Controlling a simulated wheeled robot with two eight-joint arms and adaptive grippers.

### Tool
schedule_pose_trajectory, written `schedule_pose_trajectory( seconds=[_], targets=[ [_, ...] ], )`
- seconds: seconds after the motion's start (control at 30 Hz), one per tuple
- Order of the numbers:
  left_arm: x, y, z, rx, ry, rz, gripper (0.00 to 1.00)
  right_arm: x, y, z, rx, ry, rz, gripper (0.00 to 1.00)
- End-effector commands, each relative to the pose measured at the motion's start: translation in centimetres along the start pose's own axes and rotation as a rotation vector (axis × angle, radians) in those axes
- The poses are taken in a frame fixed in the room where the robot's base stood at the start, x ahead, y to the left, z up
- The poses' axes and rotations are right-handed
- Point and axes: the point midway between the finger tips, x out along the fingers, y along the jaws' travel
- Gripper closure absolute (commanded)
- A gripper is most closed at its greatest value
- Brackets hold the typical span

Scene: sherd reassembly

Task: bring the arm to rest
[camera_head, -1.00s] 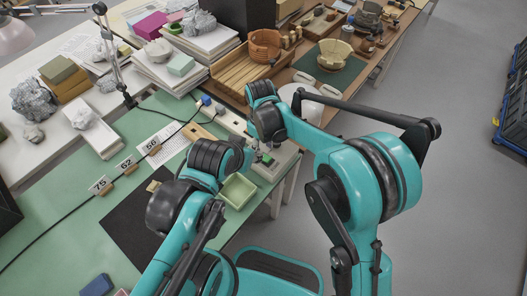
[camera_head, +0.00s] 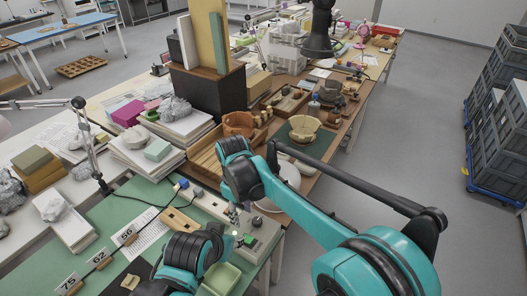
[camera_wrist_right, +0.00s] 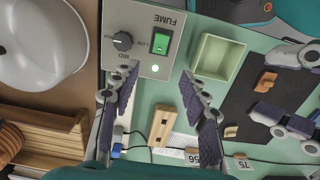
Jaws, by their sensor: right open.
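My right gripper (camera_head: 235,217) is small in the head view, below the wrist of my right arm. In the right wrist view its two fingers (camera_wrist_right: 162,98) stand wide apart with nothing between them, above the bench near a wooden block with holes (camera_wrist_right: 161,124). My left arm shows at the bottom of the head view, its gripper hidden there. In the right wrist view the left gripper's fingers (camera_wrist_right: 283,92) stand apart at the right edge, over a dark mat (camera_wrist_right: 238,94).
A control box with a green switch (camera_wrist_right: 161,42) and a pale green tray (camera_wrist_right: 218,57) lie close by. Number cards (camera_head: 128,235) stand on the green bench. A wooden slatted stand (camera_head: 207,160), an orange pot (camera_head: 238,123) and a cream bowl (camera_head: 304,128) are behind. Open floor (camera_head: 400,130) lies right.

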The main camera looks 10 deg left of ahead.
Motion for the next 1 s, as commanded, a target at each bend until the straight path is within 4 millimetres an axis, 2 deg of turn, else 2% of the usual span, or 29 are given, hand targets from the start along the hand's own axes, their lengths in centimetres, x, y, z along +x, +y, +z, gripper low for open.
schedule_pose_trajectory(
  seconds=[0.17, 0.27, 0.43, 0.63, 0.8, 1.0],
  targets=[
    [0.0, 0.0, 0.0, 0.0, 0.0, 0.0, 0.6, -0.3, 0.3, 0.6, 0.018, 0.008, 0.004, 0.55],
    [0.0, 0.0, 0.0, 0.0, 0.0, 0.0, 0.6, -1.3, 1.3, 2.6, 0.073, 0.032, 0.017, 0.55],
    [0.0, 0.0, 0.0, 0.0, 0.0, 0.0, 0.6, -3.9, 3.5, 8.5, 0.248, 0.111, 0.059, 0.55],
    [0.0, 0.0, 0.0, 0.0, 0.0, 0.0, 0.6, -5.8, 4.8, 16.2, 0.473, 0.216, 0.118, 0.55],
    [0.0, 0.0, 0.0, 0.0, 0.0, 0.0, 0.6, -6.4, 4.8, 22.5, 0.661, 0.305, 0.172, 0.55],
    [0.0, 0.0, 0.0, 0.0, 0.0, 0.0, 0.6, -5.8, 3.7, 29.2, 0.88, 0.41, 0.241, 0.55]
  ],
)
